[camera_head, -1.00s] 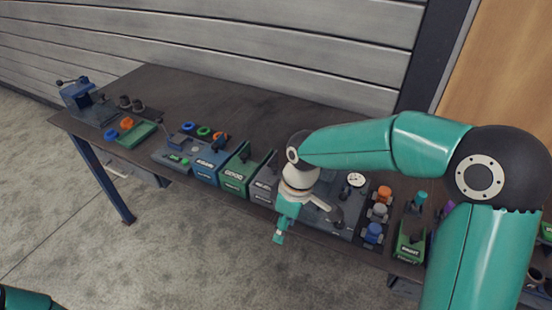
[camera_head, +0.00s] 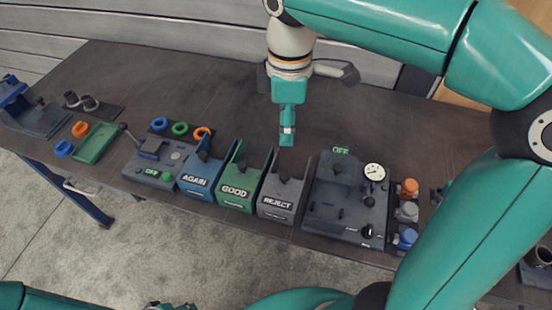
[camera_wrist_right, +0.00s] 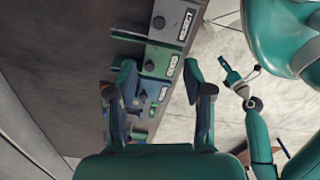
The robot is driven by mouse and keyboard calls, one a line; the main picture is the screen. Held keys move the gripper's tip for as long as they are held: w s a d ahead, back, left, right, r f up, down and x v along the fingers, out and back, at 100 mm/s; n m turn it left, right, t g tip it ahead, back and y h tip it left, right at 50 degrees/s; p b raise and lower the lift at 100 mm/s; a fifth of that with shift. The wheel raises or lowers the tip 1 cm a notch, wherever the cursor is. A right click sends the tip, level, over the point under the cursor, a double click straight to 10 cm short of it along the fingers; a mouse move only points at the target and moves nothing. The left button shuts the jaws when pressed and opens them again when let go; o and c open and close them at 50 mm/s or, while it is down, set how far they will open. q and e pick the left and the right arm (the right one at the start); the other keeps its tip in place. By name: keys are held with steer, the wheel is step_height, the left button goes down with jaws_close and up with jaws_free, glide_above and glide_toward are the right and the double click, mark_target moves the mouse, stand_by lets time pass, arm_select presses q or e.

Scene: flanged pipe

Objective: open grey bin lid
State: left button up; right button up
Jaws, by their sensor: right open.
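The grey bin (camera_head: 278,203), labelled REJECT, stands near the bench's front edge, right of the green bin. My right gripper (camera_head: 287,132) points down above the bench, behind and above the grey bin in the head view, touching nothing. Its two fingers are spread apart and empty in the right wrist view (camera_wrist_right: 163,92). My left gripper (camera_wrist_right: 228,68) shows small in that view, over the floor; its jaws are too small to read.
The green GOOD bin (camera_head: 238,192) and blue AGAIN bin (camera_head: 200,180) stand left of the grey bin. A dark gauge panel (camera_head: 338,213) stands close on its right. Orange, grey and blue capped parts (camera_head: 407,212) lie beyond. The bench's back middle is clear.

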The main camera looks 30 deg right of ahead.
mark_target(285, 175)
step_height(285, 175, down, 16)
steer(key=shift+w+d+f, duration=0.1)
steer(key=shift+f, duration=0.15)
stand_by(0.3)
jaws_close()
